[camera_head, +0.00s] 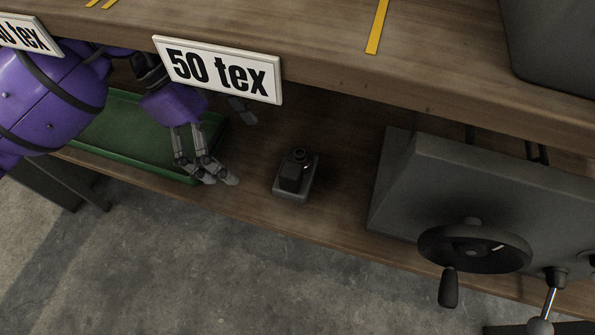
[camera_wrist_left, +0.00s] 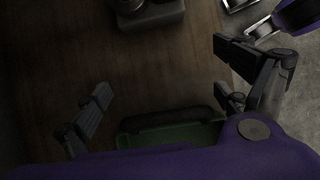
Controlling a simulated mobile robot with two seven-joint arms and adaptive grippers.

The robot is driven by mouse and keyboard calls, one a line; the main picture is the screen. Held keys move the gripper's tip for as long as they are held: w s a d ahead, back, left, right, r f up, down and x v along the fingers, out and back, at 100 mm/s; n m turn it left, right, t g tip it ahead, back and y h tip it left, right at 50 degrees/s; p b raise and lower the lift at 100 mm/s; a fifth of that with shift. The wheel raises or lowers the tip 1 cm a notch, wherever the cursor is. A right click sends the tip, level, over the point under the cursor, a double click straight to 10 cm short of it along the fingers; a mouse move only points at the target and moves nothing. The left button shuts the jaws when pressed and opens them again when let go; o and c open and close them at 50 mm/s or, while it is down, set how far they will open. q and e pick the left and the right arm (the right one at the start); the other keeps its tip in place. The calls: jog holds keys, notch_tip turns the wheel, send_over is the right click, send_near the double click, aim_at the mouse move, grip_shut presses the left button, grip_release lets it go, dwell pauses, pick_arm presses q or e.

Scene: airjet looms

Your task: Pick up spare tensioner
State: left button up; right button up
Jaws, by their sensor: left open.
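The spare tensioner (camera_head: 294,177) is a small dark part on a grey block base, upright on the wooden lower shelf. Its near part also shows at the top edge of the left wrist view (camera_wrist_left: 150,14), partly cut off. My left gripper (camera_head: 236,148) is open and empty, left of the tensioner and apart from it. In the left wrist view its fingers (camera_wrist_left: 162,68) are spread wide with bare wood between them. A purple and silver part at the top right of that view looks like my right gripper (camera_wrist_left: 262,22); its jaws are unclear.
A green tray (camera_head: 125,158) lies under my left arm. An upper shelf with a "50 tex" sign (camera_head: 218,69) overhangs the lower one. A grey machine box with a handwheel (camera_head: 474,247) stands at right. Bare shelf surrounds the tensioner.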

aim_at(295, 162)
pick_arm(q)
jog(key=d, duration=0.2)
jog(key=s+d, duration=0.1)
jog(key=d, duration=0.1)
jog(key=s+d, duration=0.1)
jog(key=d, duration=0.1)
jog(key=shift+b, duration=0.3)
jog(key=d, duration=0.2)
jog(key=s+d, duration=0.1)
jog(key=d, duration=0.1)
jog(key=shift+s+d+b, duration=0.2)
jog(key=shift+b, duration=0.1)
jog(key=shift+d+f+b, duration=0.15)
jog(key=shift+f+b, duration=0.2)
jog(key=shift+f, duration=0.2)
jog(key=c, duration=1.4)
jog(key=shift+r, duration=0.15)
jog(key=shift+c, duration=0.2)
